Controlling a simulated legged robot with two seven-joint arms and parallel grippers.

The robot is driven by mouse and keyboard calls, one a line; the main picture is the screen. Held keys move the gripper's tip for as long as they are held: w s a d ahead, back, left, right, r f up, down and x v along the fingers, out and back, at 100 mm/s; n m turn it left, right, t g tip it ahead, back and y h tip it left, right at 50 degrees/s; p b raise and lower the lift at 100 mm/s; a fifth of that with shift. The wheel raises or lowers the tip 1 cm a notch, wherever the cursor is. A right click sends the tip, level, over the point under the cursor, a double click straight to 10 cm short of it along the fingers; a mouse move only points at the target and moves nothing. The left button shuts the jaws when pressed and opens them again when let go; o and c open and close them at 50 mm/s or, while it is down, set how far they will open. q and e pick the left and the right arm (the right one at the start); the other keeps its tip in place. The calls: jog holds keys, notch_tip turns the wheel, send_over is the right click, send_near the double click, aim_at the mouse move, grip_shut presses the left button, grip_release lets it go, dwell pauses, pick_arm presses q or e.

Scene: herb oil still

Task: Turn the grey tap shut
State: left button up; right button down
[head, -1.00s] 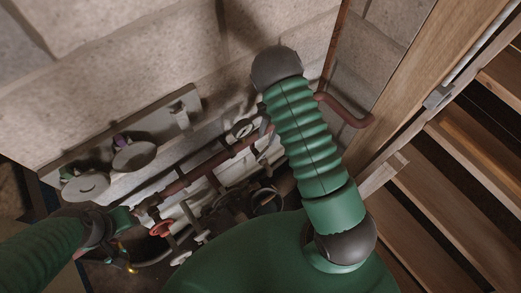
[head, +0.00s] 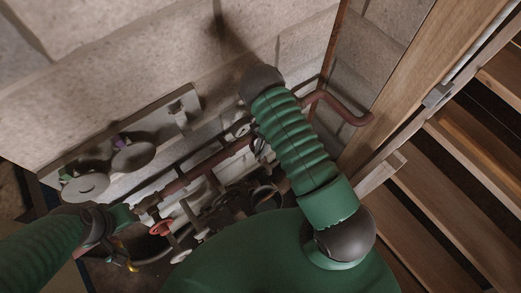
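A small pale grey handle (head: 182,257), which looks like the grey tap, shows low in the pipework, right of and below a red tap (head: 161,227). It is small and partly lost among dark fittings, so I cannot tell how far it is turned. My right gripper (head: 226,207) is a dark shape among the pipes, above and right of the grey handle. I cannot make out its fingers or whether it touches anything. My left gripper (head: 124,252) is at the lower left, dark and largely hidden; its fingers are unclear.
A brown-red pipe (head: 209,164) runs along the block wall (head: 130,55). A pale board (head: 186,107) carries round grey discs (head: 86,187). The pipework around my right gripper is crowded.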

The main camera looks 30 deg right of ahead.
jog(key=shift+w+d, duration=0.1)
jog(key=m+t, duration=0.1)
jog(key=m, duration=0.2)
jog(key=shift+w+b, duration=0.1)
jog(key=shift+b, duration=0.2)
jog(key=c, duration=1.5)
grip_release()
jog(key=shift+o, duration=0.2)
jog(key=v, duration=1.6)
jog(key=shift+d+r, duration=0.3)
